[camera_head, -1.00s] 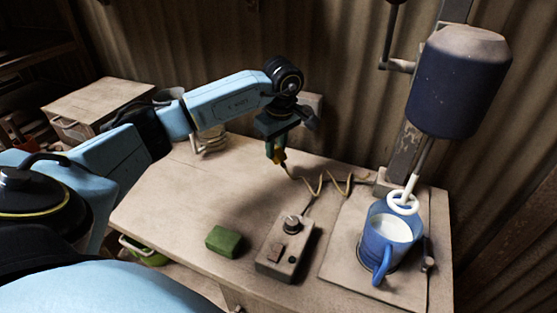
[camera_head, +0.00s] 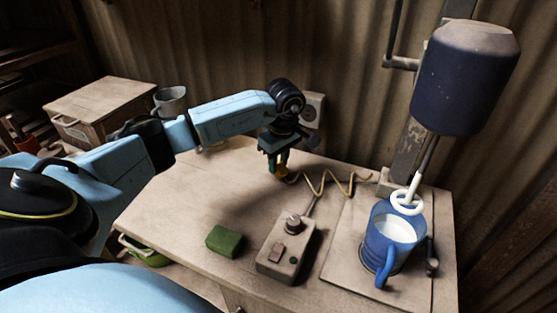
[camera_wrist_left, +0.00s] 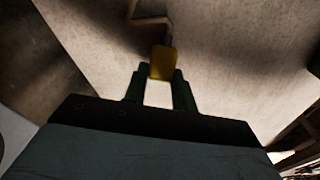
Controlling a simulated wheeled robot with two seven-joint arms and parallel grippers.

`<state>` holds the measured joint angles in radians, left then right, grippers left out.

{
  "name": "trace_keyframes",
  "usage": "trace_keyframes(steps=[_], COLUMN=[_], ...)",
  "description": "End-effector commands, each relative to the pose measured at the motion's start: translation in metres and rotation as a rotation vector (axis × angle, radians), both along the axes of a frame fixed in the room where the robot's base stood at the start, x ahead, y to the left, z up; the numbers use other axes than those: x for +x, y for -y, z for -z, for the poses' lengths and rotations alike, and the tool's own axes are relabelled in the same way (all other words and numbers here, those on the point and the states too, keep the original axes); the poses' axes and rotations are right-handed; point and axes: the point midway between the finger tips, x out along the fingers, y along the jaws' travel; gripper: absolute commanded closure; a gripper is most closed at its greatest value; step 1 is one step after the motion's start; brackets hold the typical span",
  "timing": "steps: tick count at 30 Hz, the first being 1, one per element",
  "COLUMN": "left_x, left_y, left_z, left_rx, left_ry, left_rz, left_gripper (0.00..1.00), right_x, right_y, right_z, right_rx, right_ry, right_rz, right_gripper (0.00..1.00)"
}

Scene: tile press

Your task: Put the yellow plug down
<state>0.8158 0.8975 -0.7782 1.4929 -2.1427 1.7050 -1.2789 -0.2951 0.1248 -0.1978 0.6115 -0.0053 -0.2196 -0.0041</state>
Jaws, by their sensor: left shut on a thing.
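The yellow plug (camera_wrist_left: 162,63) is between the fingertips of my left gripper (camera_wrist_left: 160,76), which is shut on it. In the head view the left gripper (camera_head: 279,172) points down low over the back of the table (camera_head: 180,215), and the plug is mostly hidden there. A yellow zigzag cord (camera_head: 330,183) runs right from the plug. I cannot tell whether the plug touches the table. My right gripper is not in view.
A control box (camera_head: 287,248) with a knob and a green block (camera_head: 224,241) lie on the table in front. A blue mug (camera_head: 391,241) with white liquid stands at right under a dark mixer (camera_head: 464,80). A wall socket (camera_head: 314,110) is behind the arm.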

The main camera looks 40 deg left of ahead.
Motion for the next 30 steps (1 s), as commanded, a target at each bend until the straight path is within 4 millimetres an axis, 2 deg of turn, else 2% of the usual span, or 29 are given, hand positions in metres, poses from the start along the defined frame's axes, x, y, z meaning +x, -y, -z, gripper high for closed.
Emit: trace_keyframes(steps=[3,4,9,20,23,30], left_x=[0.0,0.0,0.0,0.0,0.0,0.0], left_y=[0.0,0.0,0.0,0.0,0.0,0.006], left_z=[0.001,0.001,0.001,-0.005,-0.017,-0.07], left_rx=[0.0,0.0,0.0,0.0,-0.001,0.001], left_ry=[0.001,0.001,0.001,0.0,0.003,0.005], left_rz=[-0.001,-0.001,-0.001,0.0,0.0,0.001], left_gripper=[1.0,0.72,0.52,0.52,0.52,0.52], right_x=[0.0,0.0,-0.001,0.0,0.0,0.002], right_y=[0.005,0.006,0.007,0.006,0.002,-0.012], right_z=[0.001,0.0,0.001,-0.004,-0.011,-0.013], right_rx=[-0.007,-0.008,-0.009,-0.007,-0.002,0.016], right_ry=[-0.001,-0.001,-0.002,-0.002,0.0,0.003], right_rz=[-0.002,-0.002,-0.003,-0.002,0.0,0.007], right_gripper=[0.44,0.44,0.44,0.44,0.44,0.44])
